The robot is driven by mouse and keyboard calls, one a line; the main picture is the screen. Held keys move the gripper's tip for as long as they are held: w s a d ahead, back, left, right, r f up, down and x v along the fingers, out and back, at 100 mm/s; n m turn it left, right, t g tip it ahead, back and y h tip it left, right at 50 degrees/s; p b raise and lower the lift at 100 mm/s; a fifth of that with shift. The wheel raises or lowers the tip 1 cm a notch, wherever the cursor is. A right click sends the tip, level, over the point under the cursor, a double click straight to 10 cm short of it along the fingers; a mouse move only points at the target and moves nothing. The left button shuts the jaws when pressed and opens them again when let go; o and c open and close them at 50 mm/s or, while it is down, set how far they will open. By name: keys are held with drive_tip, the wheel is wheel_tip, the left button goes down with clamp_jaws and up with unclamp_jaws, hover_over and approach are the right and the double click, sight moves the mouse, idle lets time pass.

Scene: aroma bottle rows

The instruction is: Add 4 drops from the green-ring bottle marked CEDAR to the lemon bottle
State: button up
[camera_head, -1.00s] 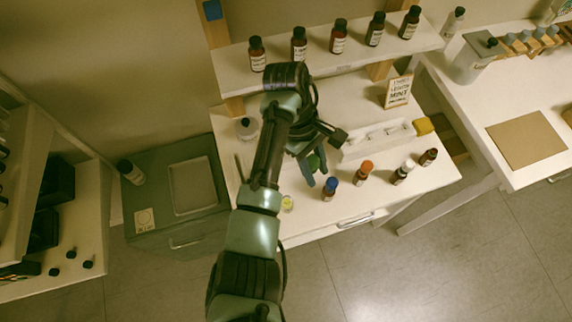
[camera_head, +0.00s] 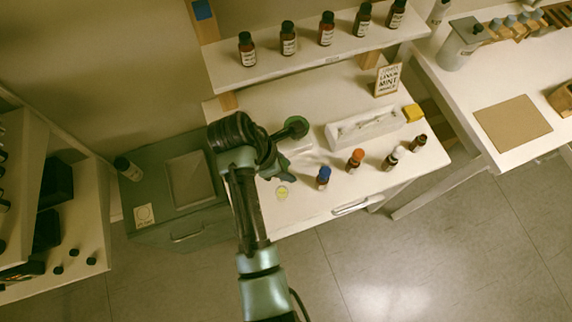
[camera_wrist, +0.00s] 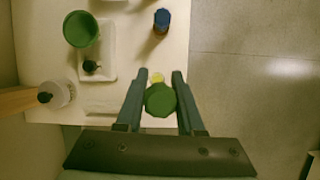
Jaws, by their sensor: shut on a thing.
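My gripper (camera_wrist: 160,97) is shut on a green-topped bottle (camera_wrist: 160,101), seen end-on in the wrist view. Its label is not visible, so I cannot read CEDAR. In the head view my gripper (camera_head: 282,168) is low over the table's left part, and my arm largely hides the bottle. A round yellow spot (camera_head: 281,192) lies on the tabletop near it; it shows just past the held bottle in the wrist view (camera_wrist: 157,77). Bottles with blue (camera_head: 323,178), orange (camera_head: 355,160), white (camera_head: 394,158) and red (camera_head: 417,143) tops stand to the right. I cannot tell which bottle is lemon.
Several dark bottles stand on the shelf (camera_head: 290,62) behind. A white tray (camera_head: 365,127), a yellow block (camera_head: 413,113) and a printed card (camera_head: 387,80) are at the back right. The wrist view shows a white jar (camera_wrist: 57,94) and a green round thing (camera_wrist: 81,29).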

drive_tip(key=shift+r+p, duration=0.1)
drive_tip(key=shift+p, duration=0.3)
drive_tip(key=shift+f+b, duration=0.85)
drive_tip(key=shift+f, duration=1.15)
drive_tip(key=shift+o, duration=0.2)
clamp_jaws()
drive_tip(key=shift+o, duration=0.4)
unclamp_jaws()
drive_tip(key=shift+c, duration=0.6)
